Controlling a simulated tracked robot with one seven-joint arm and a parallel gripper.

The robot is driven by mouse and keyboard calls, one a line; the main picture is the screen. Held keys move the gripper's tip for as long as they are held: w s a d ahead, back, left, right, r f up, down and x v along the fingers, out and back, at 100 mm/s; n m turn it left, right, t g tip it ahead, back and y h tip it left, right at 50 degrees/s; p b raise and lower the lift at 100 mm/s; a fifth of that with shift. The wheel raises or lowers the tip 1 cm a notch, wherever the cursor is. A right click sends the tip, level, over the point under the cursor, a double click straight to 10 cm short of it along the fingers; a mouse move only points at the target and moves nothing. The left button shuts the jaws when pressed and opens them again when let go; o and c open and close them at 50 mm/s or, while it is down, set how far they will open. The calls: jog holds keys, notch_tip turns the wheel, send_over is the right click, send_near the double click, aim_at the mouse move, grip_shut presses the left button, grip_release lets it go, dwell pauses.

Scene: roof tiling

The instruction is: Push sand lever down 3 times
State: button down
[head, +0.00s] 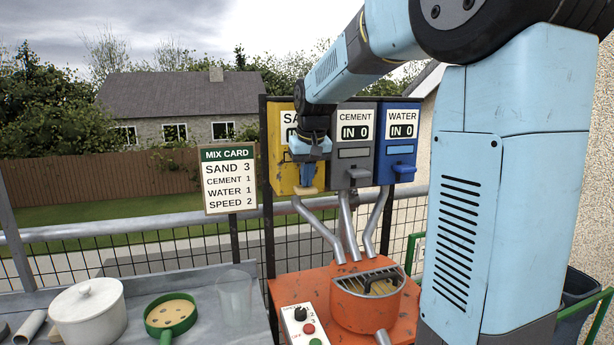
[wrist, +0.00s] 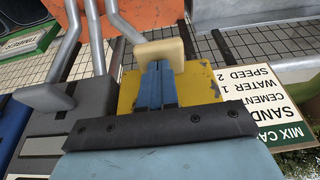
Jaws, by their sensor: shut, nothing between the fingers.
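The yellow sand dispenser (head: 283,168) stands at the left of three dispensers, its label and counter partly hidden by my arm. Its cream sand lever (head: 305,191) sits lower in the picture than the other two levers. It also shows in the wrist view (wrist: 160,51), right at my fingertips. My gripper (head: 307,182) is shut and empty, pointing down in front of the sand dispenser with its tips over the lever. The blue fingers also show in the wrist view (wrist: 157,72). Whether they touch the lever is hard to tell.
The grey cement dispenser (head: 355,140) and blue water dispenser (head: 401,140) both read IN 0. Pipes lead to the orange mixer (head: 366,302). The mix card (head: 229,180) reads sand 3. A button box (head: 303,325) and a bench with a white pot (head: 87,310) stand below.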

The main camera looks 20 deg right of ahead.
jog(key=shift+s+d+f, duration=0.1)
jog(key=shift+d+f, duration=0.05)
jog(key=shift+f, duration=0.1)
jog(key=shift+r, duration=0.25)
jog(key=w+v, duration=0.1)
jog(key=v, duration=1.2)
jog(key=shift+r, duration=0.55)
jog(key=s+f+t, duration=0.1)
jog(key=s+f, duration=0.7)
jog(key=s, duration=0.5)
jog(key=s+f+t, duration=0.1)
jog(key=s+f, duration=0.8)
jog(key=s, duration=0.4)
jog(key=shift+s+f, duration=0.2)
jog(key=shift+f, duration=0.1)
